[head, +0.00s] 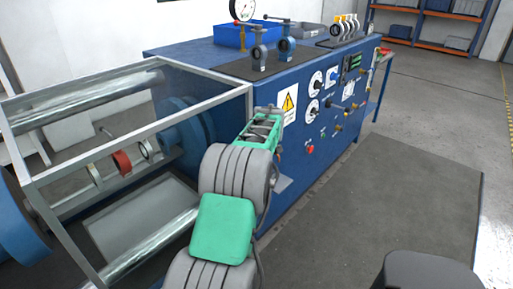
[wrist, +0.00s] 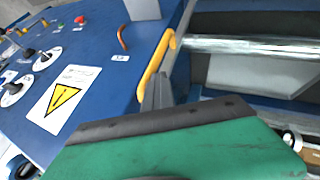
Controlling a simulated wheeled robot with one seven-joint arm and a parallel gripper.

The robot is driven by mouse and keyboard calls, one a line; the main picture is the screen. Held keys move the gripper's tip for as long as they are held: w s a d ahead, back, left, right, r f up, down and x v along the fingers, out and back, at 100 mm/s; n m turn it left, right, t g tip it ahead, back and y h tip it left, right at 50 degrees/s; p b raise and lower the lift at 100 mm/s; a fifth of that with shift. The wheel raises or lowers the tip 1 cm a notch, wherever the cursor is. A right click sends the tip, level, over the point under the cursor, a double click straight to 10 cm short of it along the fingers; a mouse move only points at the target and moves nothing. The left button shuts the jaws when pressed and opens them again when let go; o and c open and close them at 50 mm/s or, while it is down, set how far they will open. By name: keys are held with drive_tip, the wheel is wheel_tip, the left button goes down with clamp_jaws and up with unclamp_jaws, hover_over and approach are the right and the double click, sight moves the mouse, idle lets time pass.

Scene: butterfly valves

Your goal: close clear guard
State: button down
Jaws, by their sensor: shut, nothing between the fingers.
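The clear guard (head: 140,120) is a pale metal frame with see-through panels at the left of the head view, over the test bay of the blue bench. I cannot tell its exact position. My gripper (wrist: 160,80) is shut and empty. In the wrist view its grey fingers lie against or just beside a yellow handle (wrist: 153,58); I cannot tell whether they touch. In the head view my arm hides the fingertips and the handle, near the guard's right end.
The blue bench (head: 225,58) has a control panel with a yellow warning sign (head: 287,103), dials and a red button (head: 310,149). Polished steel bars (head: 90,102) run through the bay. A dark mat (head: 400,190) lies on open floor at the right.

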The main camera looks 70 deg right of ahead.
drive_tip(key=shift+s+d+r, duration=0.1)
drive_tip(key=shift+s+d, duration=0.05)
drive_tip(key=shift+s, duration=0.05)
